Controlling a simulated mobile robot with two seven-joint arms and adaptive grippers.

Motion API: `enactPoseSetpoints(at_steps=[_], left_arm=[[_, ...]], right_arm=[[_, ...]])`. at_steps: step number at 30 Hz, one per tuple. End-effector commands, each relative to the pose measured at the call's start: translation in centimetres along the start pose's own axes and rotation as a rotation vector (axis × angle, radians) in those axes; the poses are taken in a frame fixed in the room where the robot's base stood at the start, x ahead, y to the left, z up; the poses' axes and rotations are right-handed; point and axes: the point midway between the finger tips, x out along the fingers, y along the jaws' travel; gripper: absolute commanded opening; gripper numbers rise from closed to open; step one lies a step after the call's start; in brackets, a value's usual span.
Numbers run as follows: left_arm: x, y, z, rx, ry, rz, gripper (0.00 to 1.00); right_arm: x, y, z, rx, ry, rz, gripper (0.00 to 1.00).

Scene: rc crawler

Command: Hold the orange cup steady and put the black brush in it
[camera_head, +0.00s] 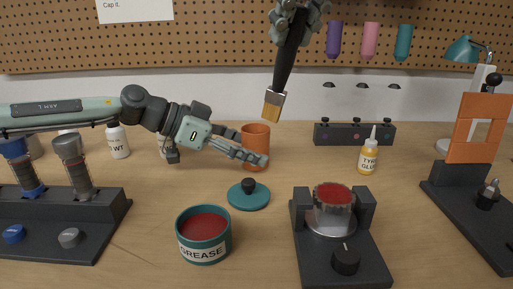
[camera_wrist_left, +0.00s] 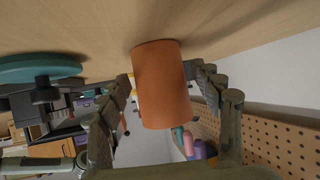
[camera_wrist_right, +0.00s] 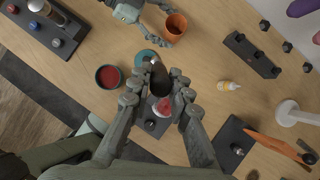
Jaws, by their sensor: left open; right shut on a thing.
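The orange cup (camera_head: 257,146) stands upright on the table, left of centre in the head view. My left gripper (camera_head: 254,160) is open with its fingers around the cup; in the left wrist view the cup (camera_wrist_left: 162,84) sits between the fingers, and I cannot tell whether they touch it. My right gripper (camera_head: 297,12) is shut on the handle of the black brush (camera_head: 289,55). The brush hangs bristles down, its tan tip above and right of the cup. In the right wrist view the brush (camera_wrist_right: 158,80) is between the fingers and the cup (camera_wrist_right: 176,24) is ahead.
A teal lid (camera_head: 249,196) and an open grease tin (camera_head: 204,236) are in front of the cup. A black device with a red-filled pot (camera_head: 334,196) stands right of them. A yellow glue bottle (camera_head: 368,155) and a dark block (camera_head: 354,134) are right of the cup.

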Motion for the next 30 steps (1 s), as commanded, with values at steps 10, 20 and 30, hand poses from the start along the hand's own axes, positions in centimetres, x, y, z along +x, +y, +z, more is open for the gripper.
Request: enactPoseSetpoints(at_steps=[10,20,30], left_arm=[[0.44,-0.01,0.01,0.0,0.0,0.0,0.66],[0.42,-0.01,0.0,0.0,0.0,0.0,0.3],[0.41,-0.01,-0.01,0.0,0.0,0.0,0.3]], right_arm=[[-0.01,0.01,0.01,0.0,0.0,0.0,0.0],[-0.01,0.01,0.01,0.0,0.0,0.0,0.0],[0.07,-0.09,0.85,-0.015,0.004,0.013,0.0]])
